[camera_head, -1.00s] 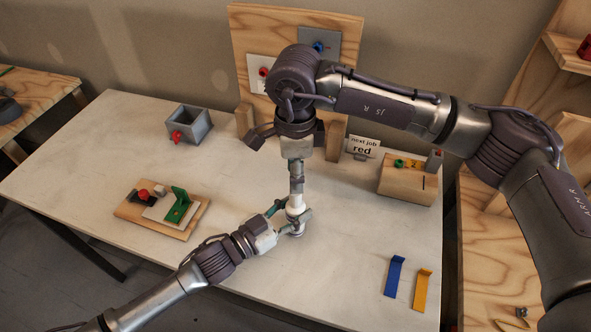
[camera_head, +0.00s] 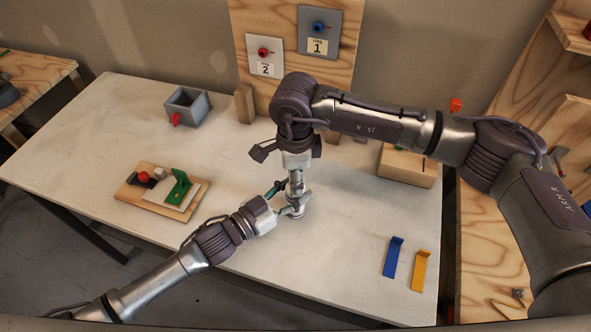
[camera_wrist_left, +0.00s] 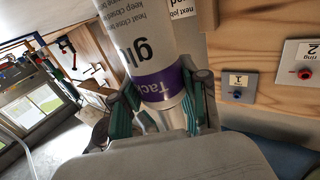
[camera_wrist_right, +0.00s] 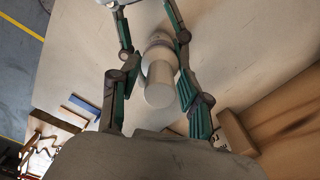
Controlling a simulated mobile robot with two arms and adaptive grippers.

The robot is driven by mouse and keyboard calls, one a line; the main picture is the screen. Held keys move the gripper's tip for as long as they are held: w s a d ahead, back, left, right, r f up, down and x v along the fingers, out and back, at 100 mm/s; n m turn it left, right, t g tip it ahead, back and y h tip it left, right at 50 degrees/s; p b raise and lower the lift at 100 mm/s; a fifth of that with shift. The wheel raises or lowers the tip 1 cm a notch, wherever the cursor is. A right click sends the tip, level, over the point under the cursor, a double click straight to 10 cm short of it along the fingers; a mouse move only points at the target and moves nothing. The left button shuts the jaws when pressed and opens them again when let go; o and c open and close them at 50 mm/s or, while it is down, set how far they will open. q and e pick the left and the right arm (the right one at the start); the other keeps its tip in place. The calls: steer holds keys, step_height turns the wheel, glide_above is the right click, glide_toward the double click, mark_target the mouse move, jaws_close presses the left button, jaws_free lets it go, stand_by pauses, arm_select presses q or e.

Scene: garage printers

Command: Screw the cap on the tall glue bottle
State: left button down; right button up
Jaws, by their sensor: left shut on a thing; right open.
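My left gripper (camera_head: 294,207) is shut on the tall glue bottle (camera_wrist_left: 146,45), white with a purple band, and holds it upright over the table. In the left wrist view the bottle's top is out of frame. My right gripper (camera_head: 296,182) points down from above the bottle. In the right wrist view its open fingers stand on both sides of a white, round top piece (camera_wrist_right: 159,95), with gaps between. I cannot tell whether this is the cap or how it is seated. In the head view the right hand hides most of the bottle.
A wooden board with red and green parts (camera_head: 150,200) lies at left, and a grey open box (camera_head: 203,107) behind it. Blue (camera_head: 392,260) and yellow (camera_head: 419,272) brackets lie at right. A wooden block (camera_head: 405,171) stands partly behind my right arm. The table's front is clear.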

jaws_close()
stand_by(0.3)
steer(key=shift+o, duration=0.6)
jaws_free()
step_height(320, 180, up, 12)
arm_select(q)
steer(key=shift+r+p, duration=0.25)
steer(key=shift+p, duration=0.1)
arm_select(e)
steer(key=shift+r, duration=0.35)
steer(key=shift+r, duration=0.25)
stand_by(0.5)
